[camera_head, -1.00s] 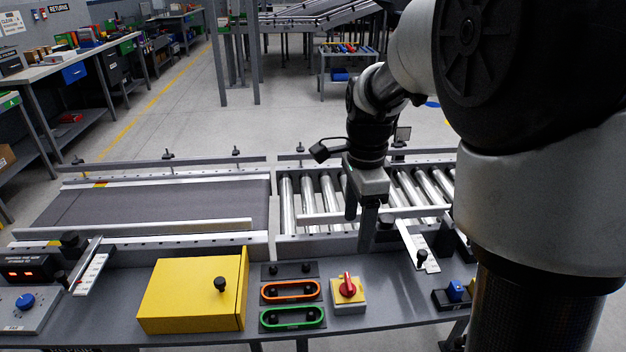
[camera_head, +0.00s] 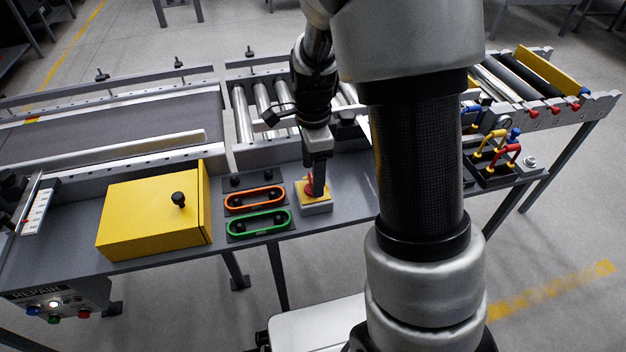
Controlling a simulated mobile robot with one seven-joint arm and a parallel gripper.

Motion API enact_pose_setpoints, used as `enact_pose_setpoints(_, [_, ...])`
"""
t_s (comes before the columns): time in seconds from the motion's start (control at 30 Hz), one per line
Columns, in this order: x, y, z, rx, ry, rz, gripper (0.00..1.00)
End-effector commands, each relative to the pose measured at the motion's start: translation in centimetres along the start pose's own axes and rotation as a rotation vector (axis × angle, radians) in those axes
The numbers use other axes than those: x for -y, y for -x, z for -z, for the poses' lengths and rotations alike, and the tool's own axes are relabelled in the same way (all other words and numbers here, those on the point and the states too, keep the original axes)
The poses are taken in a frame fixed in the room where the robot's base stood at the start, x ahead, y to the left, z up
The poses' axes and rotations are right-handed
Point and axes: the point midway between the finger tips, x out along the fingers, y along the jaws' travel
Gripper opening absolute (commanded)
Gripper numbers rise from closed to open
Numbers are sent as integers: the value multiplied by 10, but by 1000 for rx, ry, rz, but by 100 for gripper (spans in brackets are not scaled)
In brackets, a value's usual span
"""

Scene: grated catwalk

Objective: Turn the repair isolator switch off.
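The isolator switch (camera_head: 316,205) is a grey box with a yellow plate and a red rotary knob, on the grey bench right of the orange and green handles. My gripper (camera_head: 316,188) points down right over it, its finger tips at the knob. Only a sliver of red shows at the left of the fingers, so the knob's angle is hidden. I cannot tell whether the fingers touch the knob, or whether they are open or shut.
A yellow box (camera_head: 152,215) with a black knob stands left of the orange handle (camera_head: 254,199) and green handle (camera_head: 258,223). A button panel (camera_head: 55,305) hangs at the front left. Red and yellow padlock-like shackles (camera_head: 497,157) sit at the right. A roller conveyor lies behind.

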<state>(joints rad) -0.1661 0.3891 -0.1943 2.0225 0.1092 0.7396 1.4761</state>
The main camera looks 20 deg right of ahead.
Motion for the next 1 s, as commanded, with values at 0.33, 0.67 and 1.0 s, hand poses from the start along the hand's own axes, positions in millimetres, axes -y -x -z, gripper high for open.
enact_pose_setpoints(0.33, [0,-20,0,0,0,0,64])
enact_pose_setpoints(0.67, [0,-20,0,0,0,0,37])
enact_pose_setpoints(1.0, [0,-19,0,0,20,0,23])
